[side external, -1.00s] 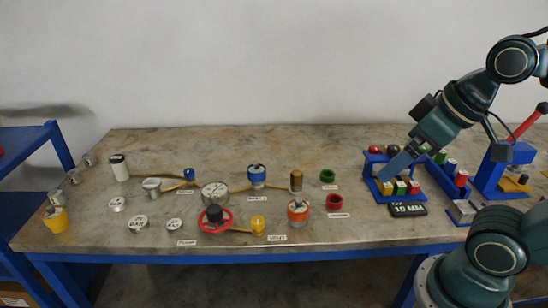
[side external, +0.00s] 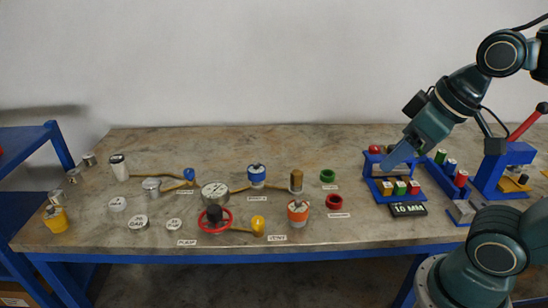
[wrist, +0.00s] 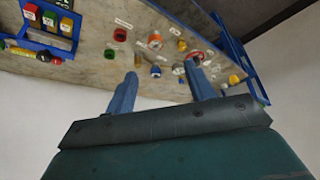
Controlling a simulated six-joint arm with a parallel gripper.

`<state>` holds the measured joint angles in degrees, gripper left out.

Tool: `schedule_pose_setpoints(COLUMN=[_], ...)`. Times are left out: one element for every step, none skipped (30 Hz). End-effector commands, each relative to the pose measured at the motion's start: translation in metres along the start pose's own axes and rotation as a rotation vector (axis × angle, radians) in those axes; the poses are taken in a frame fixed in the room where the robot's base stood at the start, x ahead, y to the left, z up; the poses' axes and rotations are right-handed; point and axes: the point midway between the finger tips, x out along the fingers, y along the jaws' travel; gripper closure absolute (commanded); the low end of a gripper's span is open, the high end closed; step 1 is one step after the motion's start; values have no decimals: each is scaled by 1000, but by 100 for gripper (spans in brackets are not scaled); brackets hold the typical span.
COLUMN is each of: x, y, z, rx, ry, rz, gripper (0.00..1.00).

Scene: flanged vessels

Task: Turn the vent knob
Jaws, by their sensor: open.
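A small yellow knob (side external: 258,224) sits near the bench's front edge, right of a red handwheel (side external: 214,222). A white label (side external: 277,237), which seems to read as a vent label, lies just right of it. My gripper (side external: 390,166) is well to the right, above the blue block rack, with its fingers pointing down and left. In the wrist view my gripper (wrist: 162,68) shows two spread fingers with nothing between them. The bench is tilted and small there, with several coloured parts beyond the fingers.
An orange-and-white vessel (side external: 298,212) stands just right of the yellow knob, with a red ring (side external: 334,201) beyond it. A blue-topped vessel (side external: 257,175) stands behind. The blue rack (side external: 385,195) holds coloured blocks below my gripper. Bare bench lies between this rack and the rings.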

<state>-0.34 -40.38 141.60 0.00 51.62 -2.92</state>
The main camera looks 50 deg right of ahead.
Motion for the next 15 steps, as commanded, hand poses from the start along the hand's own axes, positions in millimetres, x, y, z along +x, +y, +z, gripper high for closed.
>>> schedule_pose_setpoints(x=[2, 2, 4, 5, 6, 8, 10, 12, 15, 18, 20, 24, 27, 30, 34], y=[0, -1, -1, -1, -2, -2, -3, -3, -4, -5, -5, -6, -7, -8, -9], z=[-5, -9, -14, -18, -22, -28, -33, -38, -45, -49, -55, -61, -66, -70, -77], rx=[-24, -42, -69, -90, -114, -148, -174, -200, -237, -265, -294, -331, -359, -387, -423], ry=[-11, -16, -26, -32, -40, -51, -58, -67, -78, -87, -94, -106, -113, -122, -132], rz=[-2, -4, -6, -8, -10, -13, -16, -19, -24, -27, -31, -37, -41, -45, -51], gripper=[46, 46, 46, 46, 46, 46, 46, 46, 46, 46, 46, 46, 46, 46, 46])
